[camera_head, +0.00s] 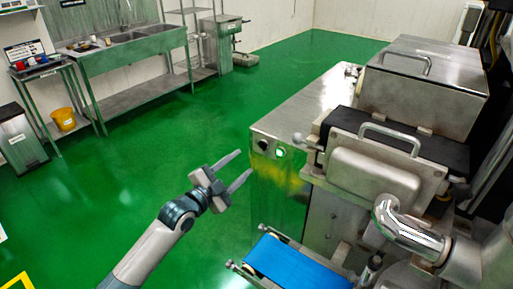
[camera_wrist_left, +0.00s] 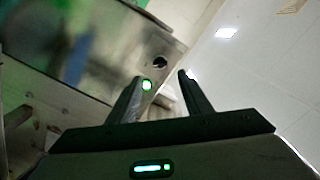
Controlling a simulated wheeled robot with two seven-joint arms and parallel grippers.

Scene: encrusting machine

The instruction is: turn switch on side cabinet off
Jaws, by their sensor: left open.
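The side cabinet (camera_head: 285,110) is a steel box on the left of the machine. Its front face carries a dark round switch (camera_head: 263,145) and, just right of it, a button lit green (camera_head: 280,153). My left gripper (camera_head: 244,164) is open and empty, in front of and a little left of this panel, its fingers pointing towards it. In the left wrist view the dark switch (camera_wrist_left: 160,63) shows just beyond the gap between the fingertips (camera_wrist_left: 160,77). The green light (camera_wrist_left: 147,85) shows beside one finger there. I see no contact. My right gripper is out of view.
A blue conveyor belt (camera_head: 295,265) runs out below the panel. The machine's steel housing with handles (camera_head: 375,175) stands right of the cabinet. Green floor (camera_head: 150,185) lies open to the left, with a sink bench (camera_head: 130,60) farther back.

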